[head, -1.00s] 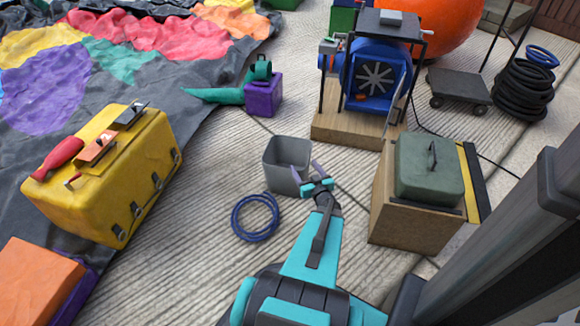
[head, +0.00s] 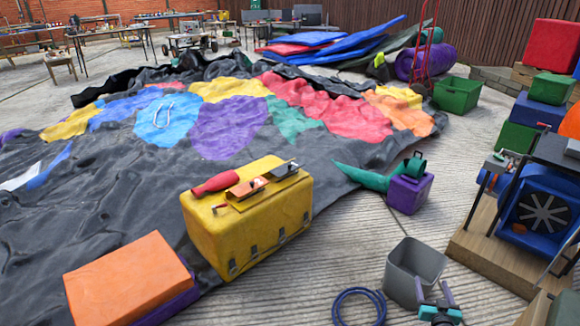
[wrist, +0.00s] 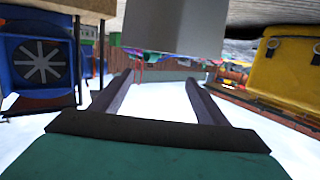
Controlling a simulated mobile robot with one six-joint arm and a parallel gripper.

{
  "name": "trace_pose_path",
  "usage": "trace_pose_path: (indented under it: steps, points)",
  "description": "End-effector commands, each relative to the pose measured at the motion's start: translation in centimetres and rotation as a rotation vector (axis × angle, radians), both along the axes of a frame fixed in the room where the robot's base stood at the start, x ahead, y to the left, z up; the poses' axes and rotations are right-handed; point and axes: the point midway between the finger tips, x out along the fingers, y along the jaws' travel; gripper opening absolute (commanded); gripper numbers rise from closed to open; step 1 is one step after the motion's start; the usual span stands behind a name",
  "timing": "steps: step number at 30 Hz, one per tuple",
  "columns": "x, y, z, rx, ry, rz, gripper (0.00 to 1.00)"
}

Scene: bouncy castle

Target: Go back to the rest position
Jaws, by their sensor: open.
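My gripper (head: 435,298) shows at the bottom right of the head view, beside the grey bin (head: 415,270). In the wrist view its two dark fingers (wrist: 165,98) stand wide apart with nothing between them. The grey bin also shows in the wrist view (wrist: 172,25), upside down in the picture, just beyond the fingers. I cannot tell whether a finger touches it. Most of my arm is out of the head view.
A blue hose coil (head: 358,308) lies left of the bin. A yellow box (head: 247,215) bears tools, with an orange block (head: 128,278) nearby. Bare concrete lies between.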

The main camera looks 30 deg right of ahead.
Motion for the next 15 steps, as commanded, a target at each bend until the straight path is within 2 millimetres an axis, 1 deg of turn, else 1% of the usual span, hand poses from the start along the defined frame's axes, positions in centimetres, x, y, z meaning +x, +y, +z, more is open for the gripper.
trace_pose_path:
  steps: [4, 7, 11, 15]
  points:
    - [1.2, 0.7, 0.7, 0.000, 0.000, 0.020, 0.68]
    - [2.9, 1.7, 1.5, 0.001, 0.000, 0.050, 0.68]
    - [6.2, 3.9, 2.9, 0.003, 0.001, 0.108, 0.68]
    - [10.0, 6.9, 4.4, 0.009, 0.003, 0.180, 0.68]
